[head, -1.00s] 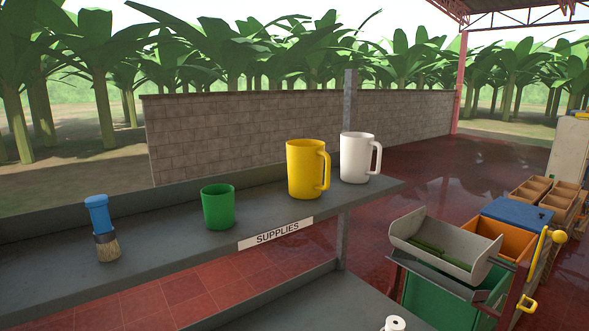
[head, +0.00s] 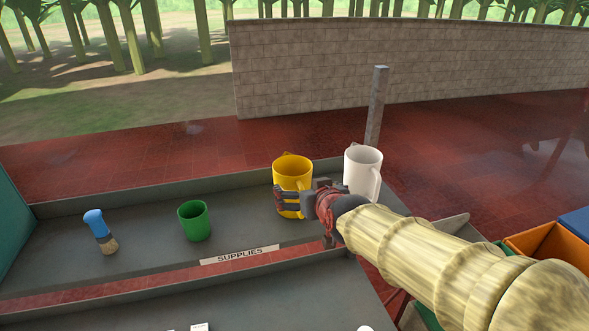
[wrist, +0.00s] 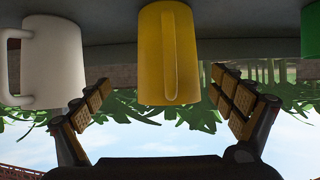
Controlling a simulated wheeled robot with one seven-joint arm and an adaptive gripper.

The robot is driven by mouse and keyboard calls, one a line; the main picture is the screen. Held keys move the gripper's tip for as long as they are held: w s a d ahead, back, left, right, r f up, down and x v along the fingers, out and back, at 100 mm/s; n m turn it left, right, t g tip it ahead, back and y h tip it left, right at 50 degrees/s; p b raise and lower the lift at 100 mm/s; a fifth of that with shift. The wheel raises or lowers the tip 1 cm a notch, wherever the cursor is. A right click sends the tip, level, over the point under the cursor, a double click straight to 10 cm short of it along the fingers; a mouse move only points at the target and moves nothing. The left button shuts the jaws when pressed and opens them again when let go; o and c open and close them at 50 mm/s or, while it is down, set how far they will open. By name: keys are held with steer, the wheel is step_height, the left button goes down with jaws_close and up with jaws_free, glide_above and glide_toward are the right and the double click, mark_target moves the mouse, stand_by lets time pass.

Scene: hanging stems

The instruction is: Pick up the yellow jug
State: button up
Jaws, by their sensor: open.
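The yellow jug (head: 292,170) stands upright on the grey shelf (head: 150,235), with my gripper (head: 293,201) in front of its lower part and hiding some of it. In the wrist view, which is upside down, the yellow jug (wrist: 168,55) hangs in the middle with its handle facing the camera. My gripper (wrist: 163,92) is open there, one finger to each side of the jug. I cannot tell whether a finger touches it.
A white jug (head: 362,168) stands close to the right of the yellow one. A grey post (head: 376,105) rises behind the white jug. Shelf between green cup and yellow jug is clear.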

mark_target(297, 178)
steer(key=w+a+r, duration=0.1)
steer(key=w+a+r+p, duration=0.1)
steer(key=shift+r+p, duration=0.3)
steer(key=shift+r, duration=0.1)
steer(key=shift+t, duration=0.3)
steer(key=shift+r+p+x, duration=0.1)
steer(key=shift+p+x, duration=0.55)
steer(key=shift+x, duration=1.45)
steer(key=shift+r+p+x, duration=0.15)
steer(key=shift+p+x, duration=0.45)
steer(key=shift+x, duration=1.5)
steer(key=shift+w, duration=0.1)
steer(key=shift+c, duration=0.9)
steer(key=c, duration=1.5)
steer(key=shift+r, duration=0.2)
steer(key=shift+c, duration=0.3)
